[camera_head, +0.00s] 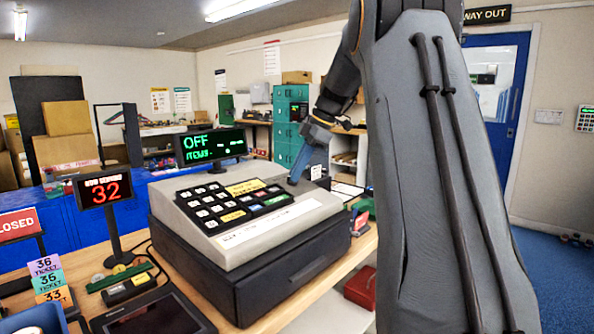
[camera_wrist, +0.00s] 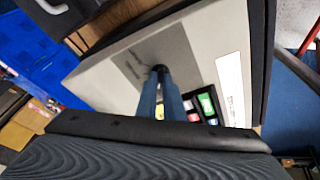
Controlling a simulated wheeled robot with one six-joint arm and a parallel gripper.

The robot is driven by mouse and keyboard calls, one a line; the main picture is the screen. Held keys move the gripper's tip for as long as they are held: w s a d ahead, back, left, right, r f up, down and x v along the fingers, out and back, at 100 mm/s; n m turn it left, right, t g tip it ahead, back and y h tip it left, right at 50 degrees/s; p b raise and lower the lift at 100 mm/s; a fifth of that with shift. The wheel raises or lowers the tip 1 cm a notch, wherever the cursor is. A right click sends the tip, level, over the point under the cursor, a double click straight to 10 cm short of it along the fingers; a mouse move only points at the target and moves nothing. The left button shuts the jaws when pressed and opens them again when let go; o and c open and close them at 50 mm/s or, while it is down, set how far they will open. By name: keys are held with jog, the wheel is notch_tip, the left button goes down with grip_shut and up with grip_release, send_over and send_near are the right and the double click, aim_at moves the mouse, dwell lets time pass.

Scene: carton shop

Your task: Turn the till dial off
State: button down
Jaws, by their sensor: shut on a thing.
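The till (camera_head: 285,221) is a grey and black register with a keypad, on the wooden counter. Its display (camera_head: 212,146) reads "OFF" in green, with an "ITEMS" line below. My gripper (camera_head: 294,179) reaches down to the right rear of the till's top, with its blue fingers pointing at the panel. In the wrist view, my gripper (camera_wrist: 161,73) is shut on the small dark dial, which is mostly hidden between the fingertips. The dial's pointer cannot be made out. Small dark lettering (camera_wrist: 134,64) shows on the panel beside it.
A red number display showing 32 (camera_head: 104,188) stands on a post left of the till. Ticket cards (camera_head: 48,278), a dark tablet (camera_head: 153,315) and a red "CLOSED" sign (camera_head: 19,224) are at the front left. A red box (camera_head: 360,287) is below the counter's right side.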

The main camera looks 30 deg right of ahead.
jog(key=shift+f+n, duration=0.2)
jog(key=shift+n, duration=0.4)
jog(key=c, duration=1.9)
grip_release()
jog(key=shift+o, duration=0.2)
jog(key=shift+r, duration=0.2)
jog(key=v, duration=0.7)
jog(key=shift+r+b, duration=0.3)
jog(key=shift+b, duration=0.1)
jog(key=shift+d, duration=0.1)
